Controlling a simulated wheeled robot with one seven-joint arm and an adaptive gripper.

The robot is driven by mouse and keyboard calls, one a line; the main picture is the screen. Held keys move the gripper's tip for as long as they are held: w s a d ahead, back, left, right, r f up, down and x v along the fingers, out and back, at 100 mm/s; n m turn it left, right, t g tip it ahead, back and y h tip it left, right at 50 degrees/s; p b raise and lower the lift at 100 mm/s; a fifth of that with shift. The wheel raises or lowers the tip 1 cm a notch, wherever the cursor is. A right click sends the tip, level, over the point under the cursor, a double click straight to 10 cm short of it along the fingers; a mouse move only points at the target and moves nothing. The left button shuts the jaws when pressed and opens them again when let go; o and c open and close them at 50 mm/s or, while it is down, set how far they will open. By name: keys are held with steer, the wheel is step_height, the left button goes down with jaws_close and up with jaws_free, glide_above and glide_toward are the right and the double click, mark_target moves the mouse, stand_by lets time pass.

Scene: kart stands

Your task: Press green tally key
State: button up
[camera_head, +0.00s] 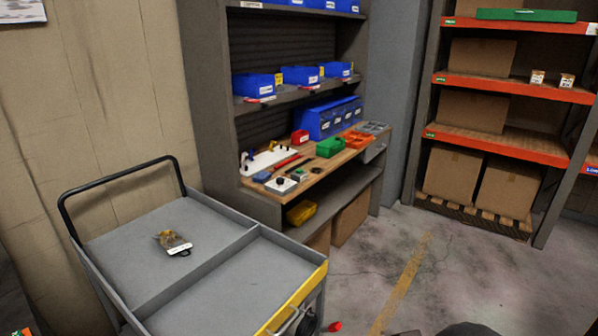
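I cannot make out a green tally key in the head view; it is hidden or too small to tell. On the wooden workbench (325,167) is a small light box with a black round top (281,185), with a small blue item (262,177) beside it. A green bin (330,147) stands farther along the bench. Small green and orange shapes show at the bottom left edge, too cut off to identify. My gripper is not in view.
A grey cart (190,215) with a black handle stands in front of the bench, carrying a small tagged bag (173,241). Blue bins (258,85) line the shelf above. An orange rack (510,86) with cartons stands right.

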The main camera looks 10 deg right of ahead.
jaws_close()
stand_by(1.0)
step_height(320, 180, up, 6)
steer(key=p, duration=0.5)
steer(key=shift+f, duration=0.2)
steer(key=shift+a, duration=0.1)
